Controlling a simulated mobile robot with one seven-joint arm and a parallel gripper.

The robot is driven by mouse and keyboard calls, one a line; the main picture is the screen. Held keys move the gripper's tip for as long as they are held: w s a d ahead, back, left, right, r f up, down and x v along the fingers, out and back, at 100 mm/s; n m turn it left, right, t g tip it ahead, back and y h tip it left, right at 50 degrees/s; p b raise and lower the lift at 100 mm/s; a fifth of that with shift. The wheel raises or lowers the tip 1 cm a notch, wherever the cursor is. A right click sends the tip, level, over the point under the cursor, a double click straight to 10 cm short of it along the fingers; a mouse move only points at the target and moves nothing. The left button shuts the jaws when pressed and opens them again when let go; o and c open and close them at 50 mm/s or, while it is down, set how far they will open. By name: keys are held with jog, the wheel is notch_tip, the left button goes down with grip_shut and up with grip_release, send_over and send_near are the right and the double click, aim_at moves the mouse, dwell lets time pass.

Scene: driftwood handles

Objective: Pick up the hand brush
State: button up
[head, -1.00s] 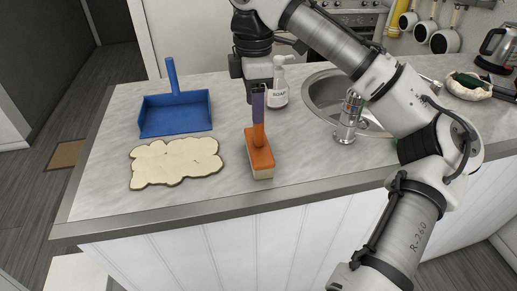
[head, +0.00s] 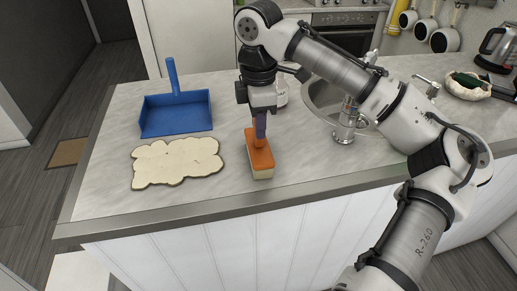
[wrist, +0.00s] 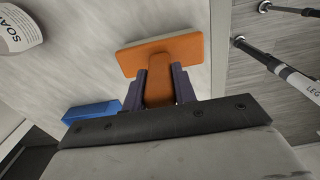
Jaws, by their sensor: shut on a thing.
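The hand brush (head: 261,162) has an orange back and pale bristles. It sits on the grey counter in the head view, near the front edge, bristles down. My gripper (head: 260,128) is above its far end and shut on its orange handle. In the wrist view the two purple fingers of my gripper (wrist: 160,88) press on either side of the handle, and the wider orange head of the brush (wrist: 160,53) extends beyond them. I cannot see a gap between the bristles and the counter.
A blue dustpan (head: 176,113) and a cream cloud-shaped mat (head: 177,162) lie left of the brush. A soap bottle (head: 282,94) stands behind my gripper. A metal cylinder (head: 347,125) stands to the right, by the sink (head: 322,92). The counter's front edge (head: 300,191) is close.

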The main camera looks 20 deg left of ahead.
grip_shut()
jog(key=shift+r, duration=0.6)
notch_tip(320, 180, up, 19)
jog(key=shift+p, duration=0.45)
jog(key=shift+f, duration=0.1)
